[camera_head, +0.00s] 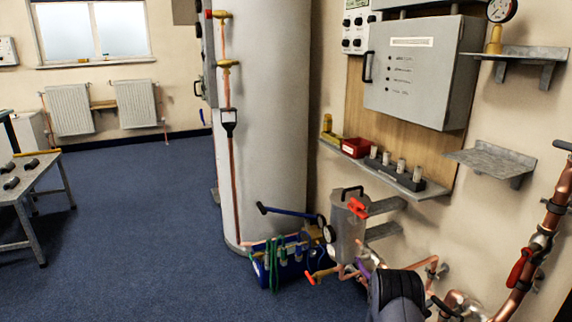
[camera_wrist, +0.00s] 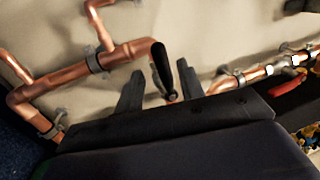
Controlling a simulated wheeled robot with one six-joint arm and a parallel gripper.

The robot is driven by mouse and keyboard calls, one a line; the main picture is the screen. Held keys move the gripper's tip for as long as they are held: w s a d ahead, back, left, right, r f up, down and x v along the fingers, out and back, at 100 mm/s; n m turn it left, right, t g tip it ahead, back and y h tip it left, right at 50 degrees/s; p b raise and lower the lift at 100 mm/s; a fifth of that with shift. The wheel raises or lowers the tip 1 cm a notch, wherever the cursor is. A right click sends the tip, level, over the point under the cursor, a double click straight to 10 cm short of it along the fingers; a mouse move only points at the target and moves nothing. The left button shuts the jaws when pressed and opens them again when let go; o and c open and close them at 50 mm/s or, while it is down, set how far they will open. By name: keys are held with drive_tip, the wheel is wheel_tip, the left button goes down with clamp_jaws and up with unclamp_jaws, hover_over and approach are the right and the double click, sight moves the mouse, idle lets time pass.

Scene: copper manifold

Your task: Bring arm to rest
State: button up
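My gripper (camera_wrist: 159,70) shows in the wrist view with its two dark fingers apart and nothing clamped between them. A black lever handle (camera_wrist: 162,66) shows in the gap between the fingers, close to the copper pipes; I cannot tell whether it touches a finger. In the head view a dark part of my arm is at the bottom, right of centre, in front of the lower pipework; my fingers are not clear there.
Copper pipes (camera_wrist: 70,85) run along the wall around my gripper. A red-handled valve (camera_head: 519,268) is at the right. A grey metal canister (camera_head: 347,232) and a blue tool tote (camera_head: 283,272) stand left of my arm. Blue carpet (camera_head: 130,230) is open at the left, beside a table (camera_head: 38,182).

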sight(439, 300)
drive_tip(key=b+x, duration=0.1)
drive_tip(key=x, duration=0.4)
drive_tip(key=shift+w+d, duration=0.1)
drive_tip(key=shift+d, duration=0.15)
drive_tip(key=shift+w+d+r+m, duration=0.1)
drive_tip(key=shift+r+m, duration=0.2)
drive_tip(key=shift+r, duration=0.05)
drive_tip(key=shift+r+m+g, duration=0.3)
drive_tip(key=shift+m, duration=0.3)
